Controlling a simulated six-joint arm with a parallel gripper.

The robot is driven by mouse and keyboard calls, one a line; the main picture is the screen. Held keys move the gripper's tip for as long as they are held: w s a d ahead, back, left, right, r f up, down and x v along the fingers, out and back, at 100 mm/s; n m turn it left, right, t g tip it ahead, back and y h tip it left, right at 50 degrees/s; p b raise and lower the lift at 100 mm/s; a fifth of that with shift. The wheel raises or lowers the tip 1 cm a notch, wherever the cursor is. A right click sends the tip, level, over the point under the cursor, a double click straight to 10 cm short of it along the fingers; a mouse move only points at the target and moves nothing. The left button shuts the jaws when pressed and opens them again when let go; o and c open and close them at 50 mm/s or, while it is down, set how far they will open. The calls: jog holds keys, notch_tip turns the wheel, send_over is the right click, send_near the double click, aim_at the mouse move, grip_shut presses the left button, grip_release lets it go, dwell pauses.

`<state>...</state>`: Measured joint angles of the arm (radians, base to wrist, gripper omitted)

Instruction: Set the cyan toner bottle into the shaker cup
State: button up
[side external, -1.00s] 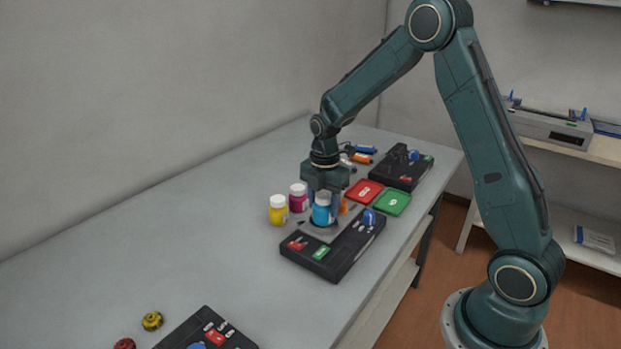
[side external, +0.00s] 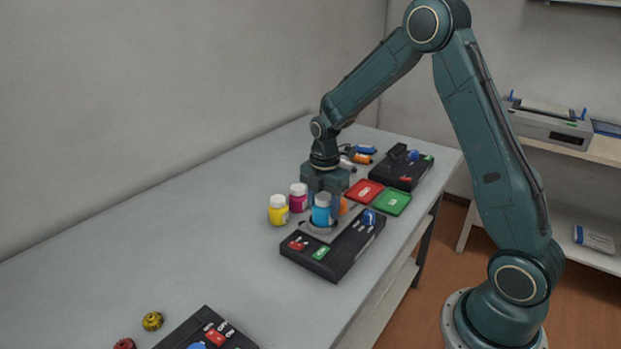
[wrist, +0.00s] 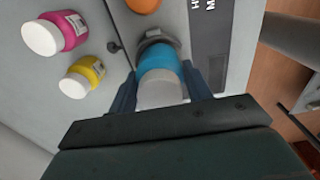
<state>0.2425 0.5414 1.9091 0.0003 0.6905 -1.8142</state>
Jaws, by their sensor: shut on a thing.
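The cyan toner bottle (side external: 320,215), with a white cap, stands upright between the fingers of my gripper (side external: 324,204). In the wrist view my gripper (wrist: 166,88) is shut on the cyan bottle (wrist: 158,62), with the white cap toward the camera. The grey shaker cup (side external: 317,233) is on the black machine, directly under the bottle. In the wrist view the cup (wrist: 154,37) shows around the bottle's far end. The bottle's bottom is hidden at the cup, and I cannot tell how deep it sits.
A magenta bottle (side external: 298,197) and a yellow bottle (side external: 278,210) stand left of the cup. An orange thing (wrist: 142,4) is close by. The black machine (side external: 345,258) has red, green and blue controls. Red (side external: 364,191) and green (side external: 391,202) pads lie behind. The table's left is clear.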

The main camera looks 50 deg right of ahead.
aim_at(324, 197)
jog(key=shift+f, duration=0.65)
dwell(1.7)
jog(key=o, duration=1.1)
jog(key=shift+c, duration=0.2)
jog(key=shift+r, duration=0.1)
jog(key=shift+r, duration=2.25)
